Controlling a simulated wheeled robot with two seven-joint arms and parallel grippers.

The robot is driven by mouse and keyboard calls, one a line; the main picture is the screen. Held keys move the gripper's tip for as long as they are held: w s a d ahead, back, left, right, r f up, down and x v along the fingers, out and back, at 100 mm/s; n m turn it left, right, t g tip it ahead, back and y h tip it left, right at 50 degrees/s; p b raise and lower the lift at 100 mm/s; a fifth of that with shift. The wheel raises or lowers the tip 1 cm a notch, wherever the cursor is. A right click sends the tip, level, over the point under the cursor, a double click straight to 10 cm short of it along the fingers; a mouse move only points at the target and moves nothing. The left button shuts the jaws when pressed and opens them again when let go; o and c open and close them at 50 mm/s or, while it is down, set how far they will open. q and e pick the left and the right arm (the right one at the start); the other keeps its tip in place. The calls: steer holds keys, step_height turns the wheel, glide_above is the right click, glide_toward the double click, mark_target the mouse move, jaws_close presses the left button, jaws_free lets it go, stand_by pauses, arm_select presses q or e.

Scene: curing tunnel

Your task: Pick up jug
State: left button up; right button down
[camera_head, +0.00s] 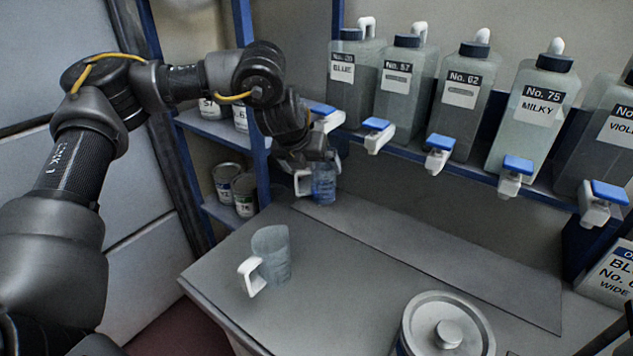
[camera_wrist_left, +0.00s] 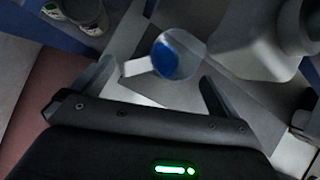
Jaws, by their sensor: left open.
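A small clear jug (camera_head: 324,186) with blue liquid and a white handle stands at the back of the grey counter, below the row of taps. My left gripper (camera_head: 307,158) is right at this jug and partly covers it in the head view. In the left wrist view the jug (camera_wrist_left: 180,58) appears between and beyond the two spread fingers of my left gripper (camera_wrist_left: 155,88), its white handle towards the left finger. The gripper is open. A second clear jug (camera_head: 272,252) with a white handle stands empty-looking near the counter's left edge. My right gripper is not in view.
Several labelled bottles with blue-topped taps, such as the MILKY one (camera_head: 530,118), stand on a shelf above the counter. A blue post (camera_head: 254,105) and shelves with cans (camera_head: 243,190) are at the left. A lidded pot (camera_head: 446,328) is at the front. The middle counter (camera_head: 375,275) is clear.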

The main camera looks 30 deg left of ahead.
mark_target(319, 177)
arm_select(q)
steer(key=shift+x, duration=1.05)
steer(key=shift+w+a+f, duration=0.1)
steer(key=shift+w+f, duration=0.05)
steer(key=shift+f, duration=0.1)
steer(key=x, duration=0.3)
steer(key=shift+w+f+p, duration=0.3)
steer(key=shift+p, duration=0.1)
steer(key=shift+w+f, duration=0.2)
steer(key=shift+f, duration=0.15)
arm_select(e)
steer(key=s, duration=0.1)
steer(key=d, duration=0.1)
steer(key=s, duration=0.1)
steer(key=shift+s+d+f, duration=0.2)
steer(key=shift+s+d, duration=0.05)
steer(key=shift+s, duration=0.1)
arm_select(q)
steer(key=c, duration=1.5)
steer(key=shift+r, duration=0.15)
steer(key=shift+c, duration=0.3)
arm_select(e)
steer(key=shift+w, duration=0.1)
